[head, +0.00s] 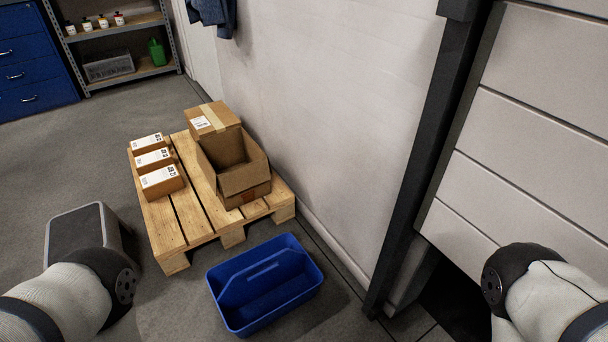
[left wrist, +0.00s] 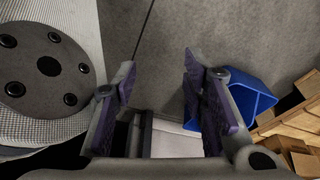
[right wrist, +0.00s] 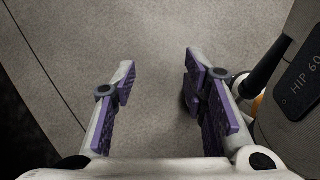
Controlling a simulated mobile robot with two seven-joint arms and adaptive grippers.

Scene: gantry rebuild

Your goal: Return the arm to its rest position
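My left arm (head: 62,300) comes in at the lower left of the head view, bent, with its gripper out of that view. My left gripper (left wrist: 158,66) shows in the left wrist view with its fingers apart and nothing between them. My right arm (head: 550,295) comes in at the lower right of the head view. My right gripper (right wrist: 158,64) shows in the right wrist view, also with its fingers apart and empty, over bare floor. Neither gripper shows in the head view.
A blue tote (head: 263,285) with a handle stands empty on the floor before a wooden pallet (head: 196,213). The pallet carries an open carton (head: 243,181), a closed carton (head: 213,119) and three small labelled boxes (head: 160,181). A wall and dark post (head: 418,170) rise at right.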

